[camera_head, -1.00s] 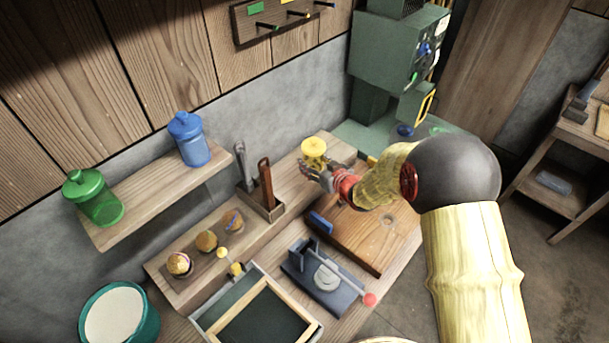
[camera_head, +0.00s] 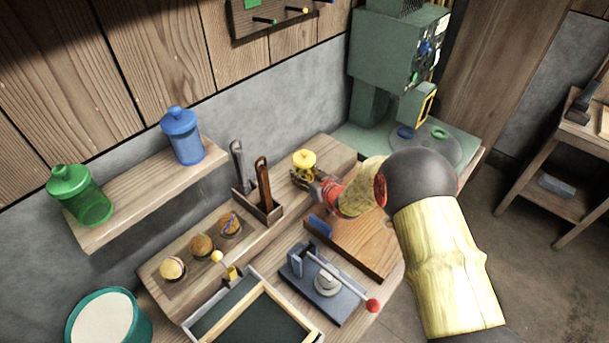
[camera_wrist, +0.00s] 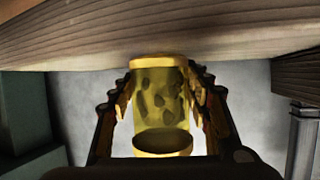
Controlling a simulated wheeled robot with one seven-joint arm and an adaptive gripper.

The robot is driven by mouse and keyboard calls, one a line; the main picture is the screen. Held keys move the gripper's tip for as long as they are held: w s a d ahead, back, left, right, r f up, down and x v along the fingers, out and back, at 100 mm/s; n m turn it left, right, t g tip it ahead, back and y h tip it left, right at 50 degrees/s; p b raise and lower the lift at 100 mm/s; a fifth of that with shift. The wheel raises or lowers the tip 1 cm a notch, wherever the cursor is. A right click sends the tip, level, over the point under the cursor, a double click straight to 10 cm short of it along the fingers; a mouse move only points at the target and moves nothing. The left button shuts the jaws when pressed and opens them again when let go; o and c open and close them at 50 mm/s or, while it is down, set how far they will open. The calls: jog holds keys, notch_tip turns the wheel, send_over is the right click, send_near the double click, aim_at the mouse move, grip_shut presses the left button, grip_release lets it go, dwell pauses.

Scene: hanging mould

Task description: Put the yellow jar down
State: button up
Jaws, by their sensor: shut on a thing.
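The yellow jar (camera_head: 304,161) is clear yellow with a lid and dark lumps inside. In the head view it is at the back of the bench, over the raised wooden ledge (camera_head: 330,150), right of the tool holder. My gripper (camera_head: 308,176) is shut on the jar, its fingers on both sides of the body. In the wrist view the jar (camera_wrist: 160,100) stands between the fingers (camera_wrist: 160,110), one end close to a wooden surface (camera_wrist: 200,35). I cannot tell whether it touches the wood. The fingers partly hide the jar in the head view.
A wooden holder (camera_head: 258,208) with two tools stands left of the jar. A blue jar (camera_head: 183,138) and a green jar (camera_head: 82,198) are on the wall shelf (camera_head: 150,205). A green machine (camera_head: 392,60) stands behind right. A clamp (camera_head: 325,283) and wooden board (camera_head: 360,243) are in front.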

jog(key=shift+f, duration=0.1)
jog(key=o, duration=1.5)
